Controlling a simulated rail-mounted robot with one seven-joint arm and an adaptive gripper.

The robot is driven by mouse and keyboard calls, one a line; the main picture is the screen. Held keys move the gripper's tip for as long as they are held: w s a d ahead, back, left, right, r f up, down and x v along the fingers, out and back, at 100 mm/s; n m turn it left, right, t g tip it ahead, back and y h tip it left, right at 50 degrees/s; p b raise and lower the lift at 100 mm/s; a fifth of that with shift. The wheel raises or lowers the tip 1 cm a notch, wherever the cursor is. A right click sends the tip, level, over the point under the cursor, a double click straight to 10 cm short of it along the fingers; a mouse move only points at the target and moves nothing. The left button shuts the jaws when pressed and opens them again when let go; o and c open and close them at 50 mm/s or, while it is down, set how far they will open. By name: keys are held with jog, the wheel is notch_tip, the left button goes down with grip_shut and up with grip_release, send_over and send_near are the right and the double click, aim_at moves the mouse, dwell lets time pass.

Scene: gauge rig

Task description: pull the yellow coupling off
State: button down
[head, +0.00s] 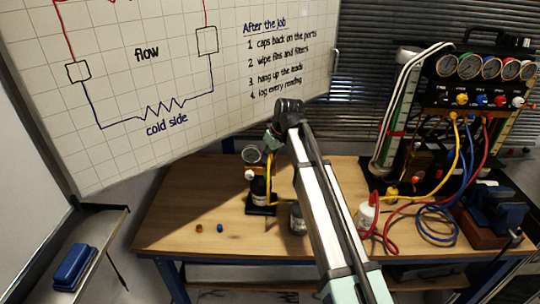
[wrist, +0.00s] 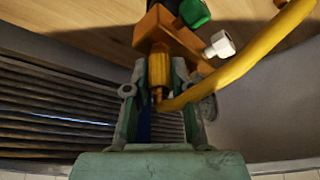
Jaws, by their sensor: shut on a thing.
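The yellow coupling (wrist: 159,68) is a ribbed yellow sleeve at the centre of the wrist view. It meets an orange-brown block (wrist: 172,40); I see no clear gap between them. A yellow hose (wrist: 240,68) bends from the coupling's near end up to the right. My gripper (wrist: 157,78) is shut on the coupling, with one finger on each side. In the head view my arm hides most of the grip. The small gauge stand (head: 260,208) is on the bench beside my arm, and the coupling cannot be made out there.
A green knob (wrist: 194,12) and a white fitting (wrist: 218,45) sit close to the block. A brown cap (head: 198,228) and a blue cap (head: 220,228) lie on the bench (head: 175,205). Hoses (head: 440,215), a white bottle (head: 365,216) and a vise (head: 492,208) crowd the right side.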

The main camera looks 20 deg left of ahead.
jog(key=shift+r, duration=0.3)
dwell(0.4)
jog(key=shift+r+p, duration=1.4)
jog(key=shift+r, duration=0.95)
